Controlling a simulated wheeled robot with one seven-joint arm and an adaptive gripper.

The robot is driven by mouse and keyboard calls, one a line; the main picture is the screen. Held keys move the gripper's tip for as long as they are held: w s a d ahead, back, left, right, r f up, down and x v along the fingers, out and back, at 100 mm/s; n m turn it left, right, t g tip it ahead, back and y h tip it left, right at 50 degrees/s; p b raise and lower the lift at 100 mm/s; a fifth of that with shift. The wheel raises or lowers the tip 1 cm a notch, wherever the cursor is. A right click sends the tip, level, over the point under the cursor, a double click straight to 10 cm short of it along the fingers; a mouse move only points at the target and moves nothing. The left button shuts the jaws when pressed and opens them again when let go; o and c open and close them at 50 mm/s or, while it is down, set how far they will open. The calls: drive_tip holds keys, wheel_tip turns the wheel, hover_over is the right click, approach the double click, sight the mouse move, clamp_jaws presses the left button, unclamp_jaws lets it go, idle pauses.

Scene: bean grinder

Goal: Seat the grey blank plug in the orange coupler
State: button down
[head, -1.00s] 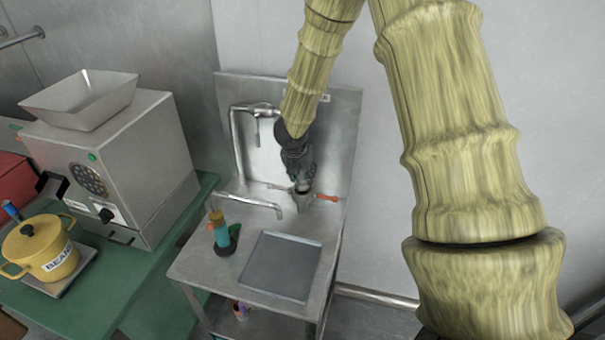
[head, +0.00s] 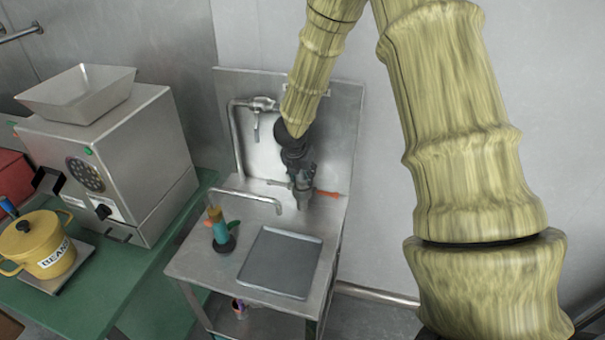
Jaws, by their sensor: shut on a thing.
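My gripper (head: 301,178) points down over the back right of the steel sink stand. It is shut, but the fingers are small and dark, and what they grip is mostly hidden; I take it to be the grey blank plug. A small grey metal body (head: 304,199) shows directly below the fingers; I cannot tell whether it is the plug or a fitting. An orange lever-like part (head: 328,194), possibly of the orange coupler, sticks out to the right beside it. I cannot tell whether plug and coupler touch.
A curved tap (head: 250,196) stands just left of my gripper, and a taller pipe (head: 236,140) rises behind. A grinder (head: 115,160) and yellow pot (head: 38,245) are at left.

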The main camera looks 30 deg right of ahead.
drive_tip(key=shift+f+b, duration=0.7)
drive_tip(key=c, duration=0.8)
unclamp_jaws()
drive_tip(key=v, duration=1.2)
drive_tip(key=shift+w, duration=0.1)
